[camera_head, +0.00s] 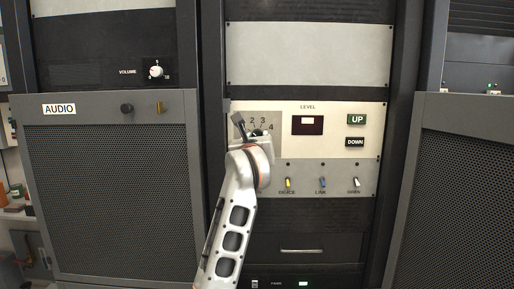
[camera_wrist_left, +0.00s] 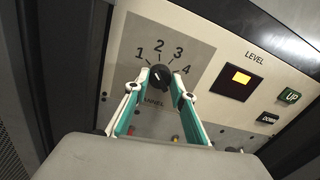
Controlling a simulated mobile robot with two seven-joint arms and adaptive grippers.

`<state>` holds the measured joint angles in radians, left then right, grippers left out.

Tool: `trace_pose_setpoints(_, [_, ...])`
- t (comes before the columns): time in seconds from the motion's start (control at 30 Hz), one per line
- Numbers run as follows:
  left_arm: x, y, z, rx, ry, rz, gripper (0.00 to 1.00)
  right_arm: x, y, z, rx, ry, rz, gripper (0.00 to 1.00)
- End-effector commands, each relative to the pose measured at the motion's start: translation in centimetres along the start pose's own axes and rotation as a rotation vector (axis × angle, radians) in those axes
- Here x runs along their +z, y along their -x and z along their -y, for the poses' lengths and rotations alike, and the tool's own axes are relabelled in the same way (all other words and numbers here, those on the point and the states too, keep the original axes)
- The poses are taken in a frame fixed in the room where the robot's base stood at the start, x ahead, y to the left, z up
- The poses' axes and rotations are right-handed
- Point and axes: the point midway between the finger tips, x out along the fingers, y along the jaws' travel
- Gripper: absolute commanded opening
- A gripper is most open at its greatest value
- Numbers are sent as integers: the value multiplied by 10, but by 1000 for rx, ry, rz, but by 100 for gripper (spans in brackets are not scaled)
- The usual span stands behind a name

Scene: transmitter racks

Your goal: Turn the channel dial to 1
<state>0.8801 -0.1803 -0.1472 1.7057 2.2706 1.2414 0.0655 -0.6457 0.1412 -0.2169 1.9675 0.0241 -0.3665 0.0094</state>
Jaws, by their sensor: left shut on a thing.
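The black channel dial (camera_wrist_left: 160,76) sits on a grey plate with the numbers 1 to 4 in an arc above it. In the left wrist view the tips of my left gripper (camera_wrist_left: 160,82) stand on either side of the dial and are shut on it. Which number the dial's mark points to is not clear. My right gripper is in neither view.
Right of the dial are a LEVEL display (camera_head: 307,125), a green UP button (camera_head: 356,119) and a black DOWN button (camera_head: 355,142). Toggle switches, such as the blue LINK switch (camera_head: 322,182), line the strip below. An AUDIO panel (camera_head: 110,190) stands left.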

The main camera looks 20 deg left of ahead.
Motion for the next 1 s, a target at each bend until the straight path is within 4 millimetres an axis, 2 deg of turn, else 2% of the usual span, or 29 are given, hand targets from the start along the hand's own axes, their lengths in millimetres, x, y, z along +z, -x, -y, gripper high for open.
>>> trace_pose_setpoints(0.03, [-5,0,0,0,35,0,3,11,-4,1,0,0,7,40])
trace_pose_setpoints(0.1, [-5,0,0,2,82,2,3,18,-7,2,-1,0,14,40])
trace_pose_setpoints(0.33, [-4,0,0,4,190,9,3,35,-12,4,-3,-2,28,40])
trace_pose_setpoints(0.53, [-2,0,0,5,234,13,3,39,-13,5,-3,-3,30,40])
trace_pose_setpoints(0.97, [0,0,0,5,245,14,3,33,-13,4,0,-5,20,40])
trace_pose_setpoints(1.0, [0,0,0,5,245,14,30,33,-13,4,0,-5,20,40])
